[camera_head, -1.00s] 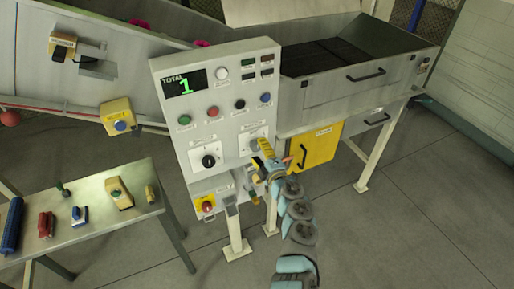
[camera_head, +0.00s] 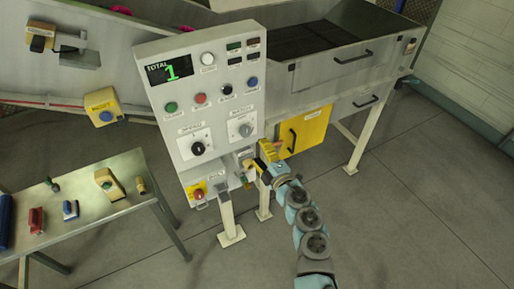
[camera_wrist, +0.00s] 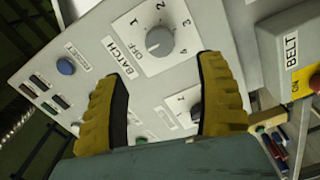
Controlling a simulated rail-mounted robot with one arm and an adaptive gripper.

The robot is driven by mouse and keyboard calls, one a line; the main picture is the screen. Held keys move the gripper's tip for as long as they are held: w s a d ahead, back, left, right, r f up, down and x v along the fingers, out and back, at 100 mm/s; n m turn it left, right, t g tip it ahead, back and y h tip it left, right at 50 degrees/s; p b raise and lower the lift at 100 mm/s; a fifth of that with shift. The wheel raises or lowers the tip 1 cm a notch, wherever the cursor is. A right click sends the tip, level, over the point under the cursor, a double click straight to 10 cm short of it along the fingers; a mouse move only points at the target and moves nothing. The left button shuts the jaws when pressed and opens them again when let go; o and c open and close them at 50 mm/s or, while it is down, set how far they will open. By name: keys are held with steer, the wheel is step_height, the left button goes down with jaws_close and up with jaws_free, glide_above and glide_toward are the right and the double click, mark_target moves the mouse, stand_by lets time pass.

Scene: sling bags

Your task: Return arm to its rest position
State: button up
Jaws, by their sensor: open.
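My gripper (camera_head: 257,162) has yellow fingers and is in front of the lower right of the grey control panel (camera_head: 220,75) in the head view. In the wrist view the two ribbed yellow fingers of my gripper (camera_wrist: 160,100) stand apart with nothing between them. The panel face with the BATCH dial (camera_wrist: 159,41) lies beyond the fingertips. My blue-grey arm runs from the gripper down to the bottom edge of the head view.
A yellow door (camera_head: 303,131) is right of my gripper. A red button on a yellow box (camera_head: 198,193) is below the panel. A metal table (camera_head: 90,215) with several small objects stands at left. The floor (camera_head: 400,215) at right is clear.

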steer(key=shift+s+d, duration=0.1)
steer(key=shift+s, duration=0.25)
stand_by(0.3)
